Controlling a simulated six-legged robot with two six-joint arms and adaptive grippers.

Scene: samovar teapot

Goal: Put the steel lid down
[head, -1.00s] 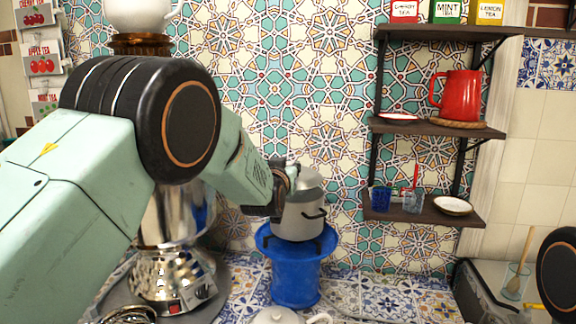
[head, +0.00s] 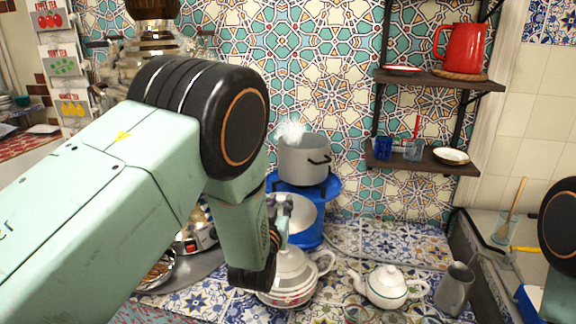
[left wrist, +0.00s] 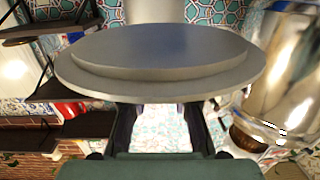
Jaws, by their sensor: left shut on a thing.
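My left gripper (head: 279,208) is shut on the steel lid (head: 300,214), in front of the blue stand (head: 308,238). In the left wrist view the lid (left wrist: 155,62) is a wide grey disc just beyond the fingers (left wrist: 160,118), which hides the grip itself. In the head view the lid looks tilted, its face partly towards me, and is apart from the pot. The steel pot (head: 303,160) stands uncovered on the blue stand, with white steam above it. My right gripper is out of view.
Another white teapot (head: 385,287) and a grey jug (head: 455,290) stand to the right. A shiny samovar (left wrist: 285,75) shows in the left wrist view. Patterned tiled counter (head: 390,242) shows bare behind the teapots.

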